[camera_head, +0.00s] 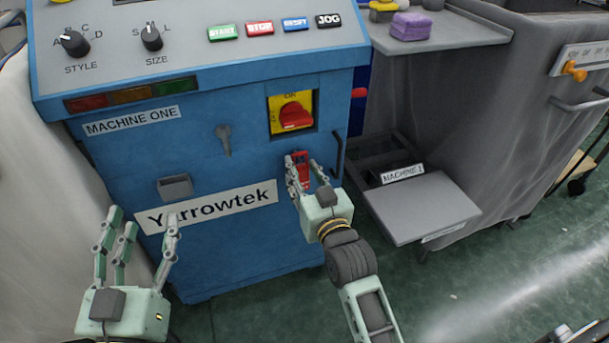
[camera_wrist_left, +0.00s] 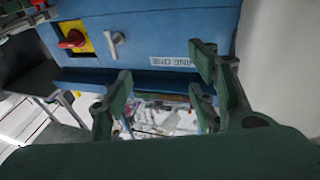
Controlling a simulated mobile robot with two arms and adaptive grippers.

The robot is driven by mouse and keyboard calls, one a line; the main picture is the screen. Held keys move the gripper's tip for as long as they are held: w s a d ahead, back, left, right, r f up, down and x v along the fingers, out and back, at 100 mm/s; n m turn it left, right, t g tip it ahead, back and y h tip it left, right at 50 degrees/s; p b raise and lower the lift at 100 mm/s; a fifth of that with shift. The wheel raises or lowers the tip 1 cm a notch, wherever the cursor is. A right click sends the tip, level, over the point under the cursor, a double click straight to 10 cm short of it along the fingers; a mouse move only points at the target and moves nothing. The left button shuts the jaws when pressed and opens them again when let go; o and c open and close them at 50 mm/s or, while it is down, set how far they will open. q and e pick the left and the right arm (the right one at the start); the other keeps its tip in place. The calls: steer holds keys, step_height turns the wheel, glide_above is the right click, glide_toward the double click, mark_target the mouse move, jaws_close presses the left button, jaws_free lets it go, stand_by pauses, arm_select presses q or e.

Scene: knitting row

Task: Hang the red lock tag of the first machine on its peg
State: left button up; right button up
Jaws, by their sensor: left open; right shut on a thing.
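The first machine (camera_head: 200,228) is a blue cabinet labelled "MACHINE ONE". The red lock tag (camera_head: 301,160) is at its right front, below the red rotary switch (camera_head: 294,115) on a yellow plate. My right gripper (camera_head: 305,178) is shut on the tag, and its fingers cover part of it. I cannot tell whether the tag touches the cabinet, and I cannot make out the peg. My left gripper (camera_head: 138,232) is open and empty in front of the cabinet's lower left. In the left wrist view its open fingers (camera_wrist_left: 160,100) have nothing between them.
A grey key-shaped piece (camera_head: 224,140) and a small grey box (camera_head: 175,186) are on the cabinet front. A dark vertical handle (camera_head: 338,156) is right of the tag. A grey drawer with a flat lid (camera_head: 425,207) stands out at right. A purple block (camera_head: 410,27) lies on the grey shelf.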

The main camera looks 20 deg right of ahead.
steer(key=shift+w, duration=0.35)
steer(key=shift+w+f, duration=0.1)
steer(key=shift+w, duration=0.1)
steer(key=shift+w+f, duration=0.1)
steer(key=shift+w, duration=0.15)
steer(key=shift+w+f, duration=0.15)
arm_select(q)
steer(key=shift+f+g, duration=0.25)
steer(key=shift+g, duration=0.05)
arm_select(e)
steer(key=shift+w+f, duration=0.1)
stand_by(0.3)
steer(key=o, duration=1.1)
arm_select(q)
steer(key=shift+w+f, duration=0.1)
